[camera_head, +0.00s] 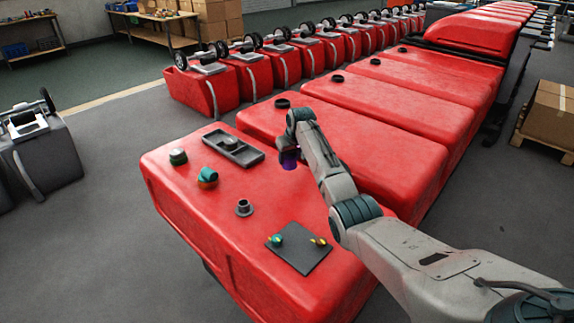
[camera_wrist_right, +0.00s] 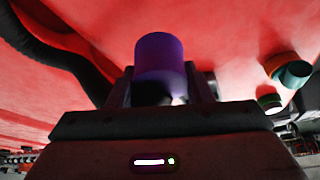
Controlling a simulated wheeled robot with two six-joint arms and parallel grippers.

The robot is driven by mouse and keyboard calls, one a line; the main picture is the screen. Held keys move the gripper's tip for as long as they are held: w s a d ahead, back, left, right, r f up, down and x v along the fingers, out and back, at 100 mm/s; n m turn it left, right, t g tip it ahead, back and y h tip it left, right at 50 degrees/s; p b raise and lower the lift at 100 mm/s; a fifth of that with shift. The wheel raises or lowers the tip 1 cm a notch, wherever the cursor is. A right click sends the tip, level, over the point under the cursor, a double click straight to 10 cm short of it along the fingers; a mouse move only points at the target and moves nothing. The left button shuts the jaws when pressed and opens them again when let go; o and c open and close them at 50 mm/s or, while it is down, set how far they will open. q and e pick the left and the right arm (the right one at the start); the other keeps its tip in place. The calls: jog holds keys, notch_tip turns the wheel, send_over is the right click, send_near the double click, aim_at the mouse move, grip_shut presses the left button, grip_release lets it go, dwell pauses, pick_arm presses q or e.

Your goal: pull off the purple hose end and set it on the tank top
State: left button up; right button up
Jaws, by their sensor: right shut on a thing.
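The purple hose end (camera_head: 289,163) is a short purple cylinder at the right edge of the front red tank top (camera_head: 225,235). My right gripper (camera_head: 288,153) is shut on it, and my wrist partly hides it in the head view. In the right wrist view, the purple hose end (camera_wrist_right: 160,58) stands between the two fingers of my right gripper (camera_wrist_right: 160,88), with red surface behind it. I cannot tell whether it touches anything below. My left gripper is not in view.
A dark tray (camera_head: 250,158) with a round grey piece, a green-and-dark cap (camera_head: 178,157) and a teal-and-orange fitting (camera_head: 207,177) are on the tank top. A dark mat (camera_head: 300,262) holds small green and yellow pieces. The tank's left front is clear. More red tanks (camera_head: 330,140) stand behind.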

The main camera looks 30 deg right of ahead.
jog(key=shift+w+d, duration=0.35)
jog(key=shift+d, duration=0.1)
jog(key=shift+r, duration=0.1)
jog(key=shift+p, duration=0.3)
dwell(0.3)
jog(key=shift+f+b, duration=0.7)
jog(key=shift+f, duration=0.9)
jog(key=shift+f+b, duration=1.45)
jog(key=shift+f, duration=1.25)
